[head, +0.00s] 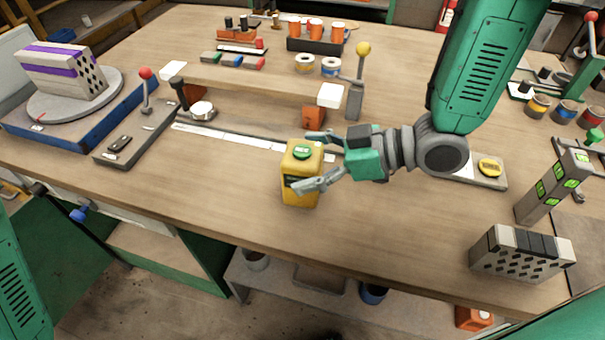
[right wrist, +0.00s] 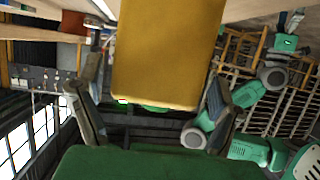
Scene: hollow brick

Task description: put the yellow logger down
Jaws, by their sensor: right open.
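The yellow logger (head: 302,190) is a boxy yellow case with a green button on top. It stands upright on the wooden workbench (head: 250,225), near the middle. My right gripper (head: 304,162) comes in from the right and is open. Its two fingers lie on either side of the logger's upper part. In the right wrist view the logger (right wrist: 168,55) fills the middle between the spread fingers; whether either finger touches it is hard to tell. My left gripper is not seen in the head view.
A hollow brick (head: 65,70) with purple bands lies on a round turntable (head: 75,105) at the far left. A grey perforated block (head: 520,255) stands at the front right. A yellow-knobbed lever (head: 356,90) stands behind the logger. The bench in front of the logger is clear.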

